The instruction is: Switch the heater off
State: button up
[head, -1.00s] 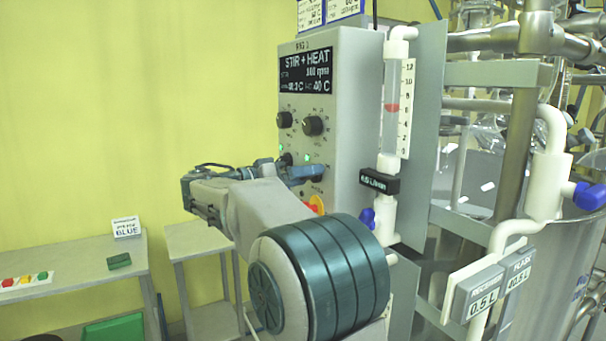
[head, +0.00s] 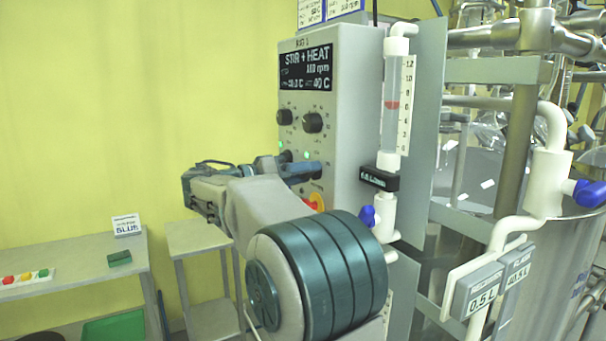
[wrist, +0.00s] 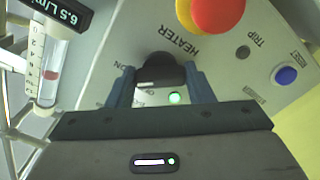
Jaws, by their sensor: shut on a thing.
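The heater switch (wrist: 160,70) is a black knob on the grey panel, marked HEATER, with ON lettering to its left in the wrist view. My gripper (wrist: 160,80) has one blue-grey finger on each side of the knob and is shut on it. A lit green lamp (wrist: 175,97) shows between the fingers. In the head view my gripper (head: 290,170) is at the lower front of the control box (head: 350,110), and its fingers hide the switch there. The box's display (head: 306,70) reads STIR + HEAT and 40 C.
A red and yellow stop button (wrist: 218,12) sits close to the heater switch. A trip lamp (wrist: 242,52) and a blue button (wrist: 286,75) are on the same panel. A flow meter tube (head: 391,105) with a blue valve (head: 367,217) stands right of the box.

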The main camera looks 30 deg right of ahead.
jog(key=shift+o, duration=0.2)
jog(key=n+p, duration=0.1)
jog(key=n, duration=0.4)
jog(key=shift+r, duration=0.1)
jog(key=n+p, duration=0.2)
jog(key=n, duration=0.3)
jog(key=shift+n+p, duration=0.3)
jog(key=o, duration=1)
jog(key=shift+c, duration=0.2)
jog(key=shift+a, duration=0.1)
jog(key=a+b, duration=0.2)
jog(key=a, duration=1.1)
jog(key=shift+s+a, duration=0.25)
jog(key=shift+a, duration=0.1)
